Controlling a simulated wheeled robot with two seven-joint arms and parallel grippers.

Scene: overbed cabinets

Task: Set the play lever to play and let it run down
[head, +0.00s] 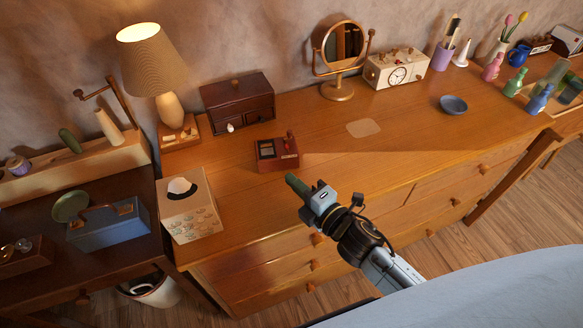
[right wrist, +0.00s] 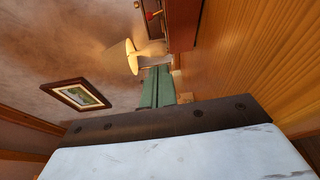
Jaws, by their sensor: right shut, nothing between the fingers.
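A small dark red box (head: 277,153) sits on the wooden dresser, with a dark panel on top and a short upright piece (head: 290,140) at its right side that looks like the lever. Its exact setting is too small to tell. My right gripper (head: 297,184) is shut and empty over the dresser's front part, in front of the box and apart from it. Its green fingers (right wrist: 157,88) show in the right wrist view. There, a reddish-brown body (right wrist: 184,22) and a small red-tipped piece (right wrist: 153,15) show at the top edge, partly cut off. My left gripper is out of view.
A tissue box (head: 190,208) stands at the dresser's left front corner. A lit lamp (head: 152,60) and a dark wooden chest (head: 237,103) stand behind the red box. The dresser's middle right is mostly clear.

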